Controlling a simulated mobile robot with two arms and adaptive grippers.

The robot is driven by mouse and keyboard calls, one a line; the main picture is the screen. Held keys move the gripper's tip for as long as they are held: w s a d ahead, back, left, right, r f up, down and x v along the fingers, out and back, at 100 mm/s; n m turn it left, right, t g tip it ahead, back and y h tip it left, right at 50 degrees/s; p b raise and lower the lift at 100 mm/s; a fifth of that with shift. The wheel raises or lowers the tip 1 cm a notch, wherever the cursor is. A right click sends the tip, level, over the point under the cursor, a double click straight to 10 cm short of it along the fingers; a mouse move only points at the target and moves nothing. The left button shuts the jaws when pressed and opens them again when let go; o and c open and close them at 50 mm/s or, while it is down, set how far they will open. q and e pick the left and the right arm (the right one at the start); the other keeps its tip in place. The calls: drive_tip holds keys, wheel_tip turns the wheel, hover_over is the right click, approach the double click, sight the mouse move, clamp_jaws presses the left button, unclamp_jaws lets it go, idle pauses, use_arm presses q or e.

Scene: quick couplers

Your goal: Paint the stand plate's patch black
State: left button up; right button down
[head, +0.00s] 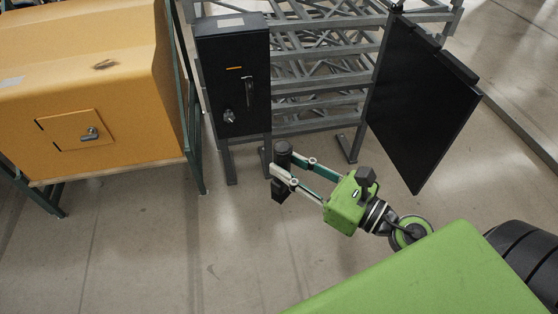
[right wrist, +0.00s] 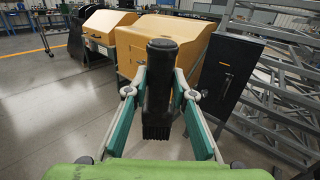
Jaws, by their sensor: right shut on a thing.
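My right gripper (head: 278,174) is shut on a black brush-like tool (head: 283,156), held upright above the floor in front of the stand. In the right wrist view the tool (right wrist: 159,90) stands between the two fingers, with a ridged, bristle-like lower end. A large flat black plate (head: 415,105) hangs at the right side of the grey metal stand (head: 325,88). It is tilted in the picture and apart from the gripper. I cannot make out a distinct patch on its visible face. My left gripper is not in view.
A black cabinet (head: 232,90) with a handle and an orange mark is at the stand's left. A yellow housing (head: 130,95) on a dark green frame is further left. The concrete floor (head: 130,255) in front is clear.

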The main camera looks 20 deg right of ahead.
drive_tip(key=c, duration=2.3)
unclamp_jaws()
clamp_jaws()
